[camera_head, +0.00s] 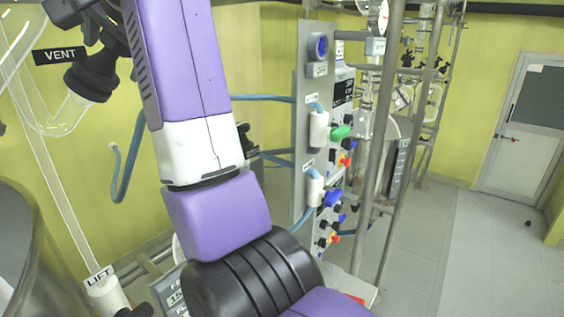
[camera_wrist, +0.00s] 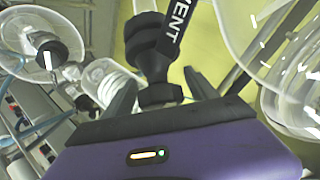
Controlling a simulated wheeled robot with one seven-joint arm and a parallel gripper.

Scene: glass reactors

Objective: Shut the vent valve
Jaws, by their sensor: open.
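The vent valve (camera_wrist: 160,45) is a black ribbed fitting with a black nut-shaped part at its lower end, in the upper middle of the wrist view. The black VENT tag (camera_wrist: 178,22) hangs beside it. In the head view the VENT tag (camera_head: 60,55) is at the upper left, next to a black fitting (camera_head: 95,75) on glassware. My gripper (camera_wrist: 160,78) has its two dark fingers apart, one on each side of the valve's lower part. I cannot tell whether either finger touches it. In the head view my arm hides part of this area.
Clear glass vessels (camera_wrist: 295,85) crowd the right of the wrist view, with more glassware (camera_wrist: 110,80) at left. In the head view a LIFT tag (camera_head: 98,276) is at lower left. A grey panel (camera_head: 302,120) with blue hoses stands right of my arm.

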